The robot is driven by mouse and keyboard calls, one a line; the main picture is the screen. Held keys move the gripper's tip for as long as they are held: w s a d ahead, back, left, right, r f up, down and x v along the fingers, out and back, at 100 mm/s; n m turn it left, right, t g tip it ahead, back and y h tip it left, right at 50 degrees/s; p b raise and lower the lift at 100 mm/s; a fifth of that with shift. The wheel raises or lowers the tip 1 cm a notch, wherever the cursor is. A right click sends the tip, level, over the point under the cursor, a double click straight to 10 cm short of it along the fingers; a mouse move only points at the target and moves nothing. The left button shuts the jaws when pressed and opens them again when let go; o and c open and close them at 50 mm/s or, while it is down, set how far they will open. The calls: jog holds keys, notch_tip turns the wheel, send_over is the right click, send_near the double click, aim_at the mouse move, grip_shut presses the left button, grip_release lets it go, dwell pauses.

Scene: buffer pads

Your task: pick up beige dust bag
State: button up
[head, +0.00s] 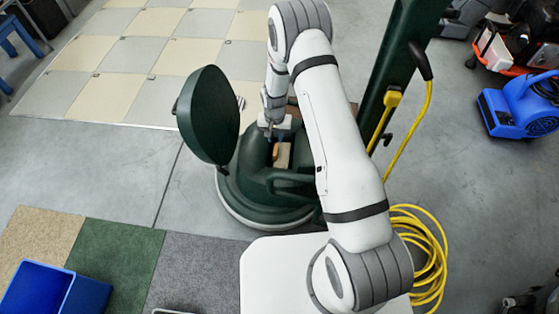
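A beige block-like thing, likely the dust bag (283,155), sits in the open compartment of a dark green floor machine (252,185). A small orange-brown patch shows at its left side. The round green lid (209,115) stands open to the left. My gripper (271,136) reaches down at the back edge of the compartment, just above and behind the beige thing in the picture. Its fingers are small and partly hidden, so I cannot tell if they are open or touch the bag. My arm covers the machine's right side.
A green post (392,75) with a yellow cord (432,255) stands to the right. A blue blower (520,107) is at far right. A blue bin (40,290) stands by carpet squares (117,255) at lower left. Grey floor (110,170) left of the machine is clear.

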aim_at(275, 149)
notch_tip(275, 149, down, 3)
jog(key=shift+f+b, duration=0.1)
jog(key=shift+b, duration=0.35)
jog(key=f, duration=0.1)
jog(key=f+b, duration=0.1)
jog(key=f, duration=0.1)
jog(key=f+b, duration=0.1)
jog(key=f, duration=0.1)
jog(key=shift+s, duration=0.25)
grip_shut()
jog(key=shift+r, duration=0.1)
dwell(0.7)
